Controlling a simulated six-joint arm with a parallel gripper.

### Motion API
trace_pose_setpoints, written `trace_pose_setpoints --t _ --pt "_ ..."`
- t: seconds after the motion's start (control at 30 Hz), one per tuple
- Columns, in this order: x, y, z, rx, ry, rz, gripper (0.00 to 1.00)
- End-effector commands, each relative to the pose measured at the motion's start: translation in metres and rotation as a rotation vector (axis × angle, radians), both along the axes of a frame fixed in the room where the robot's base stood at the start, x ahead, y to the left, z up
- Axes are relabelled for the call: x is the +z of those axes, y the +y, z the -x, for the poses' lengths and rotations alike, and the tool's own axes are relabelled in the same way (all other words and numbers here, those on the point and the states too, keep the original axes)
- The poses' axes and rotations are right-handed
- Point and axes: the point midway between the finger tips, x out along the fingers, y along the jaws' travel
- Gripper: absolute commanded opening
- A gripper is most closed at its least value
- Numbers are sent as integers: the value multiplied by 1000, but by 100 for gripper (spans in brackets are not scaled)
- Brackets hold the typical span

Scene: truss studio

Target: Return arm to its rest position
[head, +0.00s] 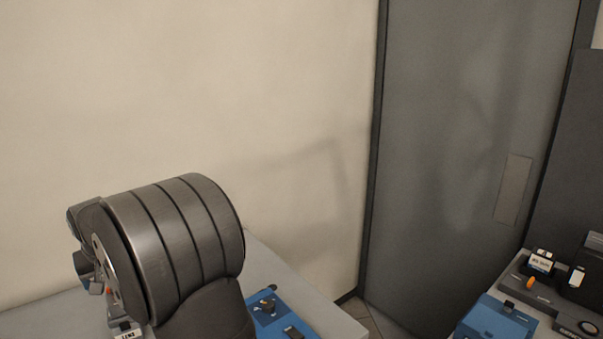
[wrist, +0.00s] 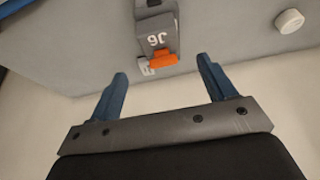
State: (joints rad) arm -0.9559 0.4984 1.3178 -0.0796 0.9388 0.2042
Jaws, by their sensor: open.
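My gripper (wrist: 163,80) shows in the wrist view with its two blue fingers spread apart. It is open, and nothing sits between the fingers. Past the fingertips is a grey box (wrist: 157,38) with white characters and an orange part (wrist: 163,59) at its lower edge. I cannot tell how far it is from the fingers. In the head view my arm's large dark grey joint fills the lower left and hides part of the table. The gripper fingers cannot be made out there.
A light grey table (head: 300,290) carries a blue tray (head: 284,318) holding small dark items. At the lower right is a second surface with a blue box (head: 494,320) and a labelled dark item (head: 541,262). A grey door (head: 460,130) stands behind. A white round piece (wrist: 289,21) shows in the wrist view.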

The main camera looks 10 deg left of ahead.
Motion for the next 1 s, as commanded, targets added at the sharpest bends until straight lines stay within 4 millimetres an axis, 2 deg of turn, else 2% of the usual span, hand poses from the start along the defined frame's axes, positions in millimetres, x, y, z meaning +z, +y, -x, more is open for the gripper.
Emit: trace_pose_setpoints --t 0.03,0.17,0.3,0.77,1.0 --pt "12 -3 3 0 -1 -3 76" --pt "35 -10 10 0 -3 -3 76" --pt "3 -2 2 0 4 5 76" --pt "-83 23 -23 0 3 3 76" --pt "-34 23 -23 -1 -3 -3 76"
